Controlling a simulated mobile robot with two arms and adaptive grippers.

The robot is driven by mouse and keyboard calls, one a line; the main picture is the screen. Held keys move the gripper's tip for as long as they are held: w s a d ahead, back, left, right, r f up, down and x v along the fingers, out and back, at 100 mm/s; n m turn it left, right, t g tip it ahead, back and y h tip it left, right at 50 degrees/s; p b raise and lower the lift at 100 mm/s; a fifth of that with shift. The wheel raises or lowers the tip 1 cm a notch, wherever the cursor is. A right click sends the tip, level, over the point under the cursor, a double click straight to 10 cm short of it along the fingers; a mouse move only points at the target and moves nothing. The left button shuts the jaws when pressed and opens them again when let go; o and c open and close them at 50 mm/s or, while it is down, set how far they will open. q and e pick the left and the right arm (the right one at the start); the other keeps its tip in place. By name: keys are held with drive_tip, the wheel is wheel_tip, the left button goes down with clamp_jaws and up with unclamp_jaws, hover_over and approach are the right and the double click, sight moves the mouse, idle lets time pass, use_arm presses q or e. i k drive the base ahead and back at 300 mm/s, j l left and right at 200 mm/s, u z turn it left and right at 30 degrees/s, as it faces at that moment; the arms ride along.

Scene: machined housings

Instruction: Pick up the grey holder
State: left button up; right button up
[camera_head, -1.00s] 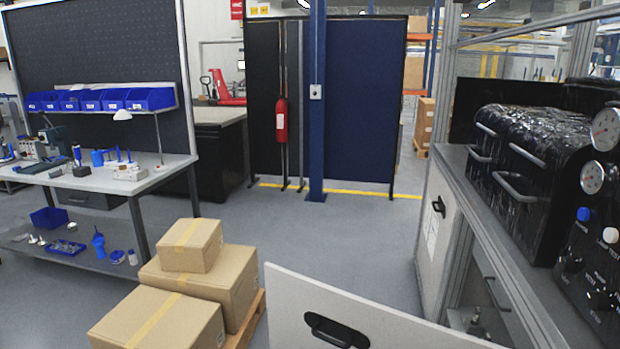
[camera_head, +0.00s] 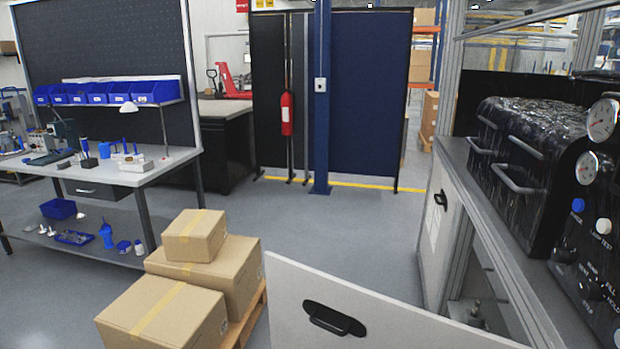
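I cannot make out a grey holder for certain in the head view. Small grey and blue items stand on the workbench (camera_head: 150,178) at the left, among them a light grey block (camera_head: 136,166); they are too small to tell apart well. On its lower shelf are a blue bin (camera_head: 58,209) and several small parts. Neither of my grippers shows in the head view.
Cardboard boxes (camera_head: 165,318) are stacked on a pallet in front of the bench. An open white cabinet door (camera_head: 385,320) juts out at the bottom. A test station with gauges (camera_head: 590,168) stands at right. Grey floor is clear in the middle.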

sight(470, 320)
drive_tip(key=i+z, duration=0.75)
drive_tip(key=z, duration=0.2)
drive_tip(key=i+j+z, duration=0.25)
drive_tip(key=z, duration=0.25)
drive_tip(key=i, duration=0.1)
